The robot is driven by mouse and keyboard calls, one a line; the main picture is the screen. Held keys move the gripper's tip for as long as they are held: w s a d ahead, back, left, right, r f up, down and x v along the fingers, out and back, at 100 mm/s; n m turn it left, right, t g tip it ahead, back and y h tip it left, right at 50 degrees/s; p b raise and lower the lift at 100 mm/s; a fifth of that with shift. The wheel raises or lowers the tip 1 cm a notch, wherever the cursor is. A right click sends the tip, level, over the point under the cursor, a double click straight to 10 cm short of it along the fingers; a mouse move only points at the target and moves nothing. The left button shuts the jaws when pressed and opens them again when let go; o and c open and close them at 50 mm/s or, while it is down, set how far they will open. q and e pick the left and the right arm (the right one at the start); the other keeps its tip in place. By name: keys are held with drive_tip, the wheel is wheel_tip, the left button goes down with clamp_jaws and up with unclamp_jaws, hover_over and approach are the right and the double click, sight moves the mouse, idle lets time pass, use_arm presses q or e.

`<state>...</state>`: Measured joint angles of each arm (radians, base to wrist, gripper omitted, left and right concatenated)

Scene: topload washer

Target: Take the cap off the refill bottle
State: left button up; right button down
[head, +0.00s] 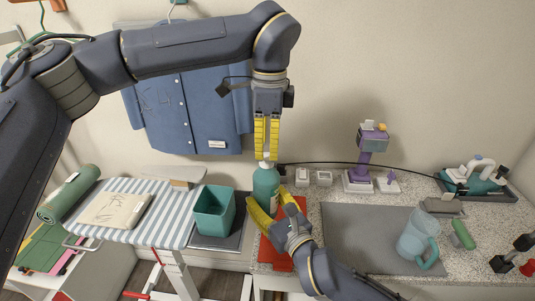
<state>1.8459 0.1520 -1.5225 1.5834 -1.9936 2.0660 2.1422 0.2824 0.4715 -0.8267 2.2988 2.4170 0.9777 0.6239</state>
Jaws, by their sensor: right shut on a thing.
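The teal refill bottle (265,186) stands upright on a red mat (279,262) on the counter. Its pale cap (267,163) is on top of the bottle. My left gripper (267,157) points straight down from above, its yellow fingers parallel with a narrow gap between them and their tips at the cap. The fingertips partly hide the cap, and I cannot tell whether they touch it. My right gripper (268,212) comes from the lower right and is shut on the bottle's lower body, one yellow finger on each side, hiding its base.
A teal bin (213,212) stands left of the bottle, beside a striped ironing board (150,206). A clear jug (416,236) stands on a grey mat (362,232) at right. A purple device (370,158) and small white boxes are behind. A blue shirt (190,108) hangs on the wall.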

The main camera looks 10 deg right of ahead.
sight(267, 156)
use_arm(q)
drive_tip(key=o, duration=0.3)
drive_tip(key=shift+r, duration=0.6)
drive_tip(key=shift+d+r, duration=0.2)
drive_tip(key=m, duration=0.3)
drive_tip(key=r+m, duration=0.1)
drive_tip(key=m, duration=0.2)
drive_tip(key=shift+d, duration=0.1)
drive_tip(key=m, duration=0.5)
drive_tip(key=shift+r+m, duration=0.4)
drive_tip(key=m, duration=0.7)
drive_tip(key=shift+r, duration=0.35)
drive_tip(key=m, duration=0.4)
drive_tip(key=shift+a+r, duration=0.1)
drive_tip(key=shift+a, duration=0.15)
drive_tip(key=m, duration=0.4)
drive_tip(key=shift+a, duration=0.1)
drive_tip(key=shift+f+m, duration=0.3)
drive_tip(key=shift+f, duration=0.05)
drive_tip(key=shift+a+f, duration=0.1)
drive_tip(key=shift+f, duration=3.55)
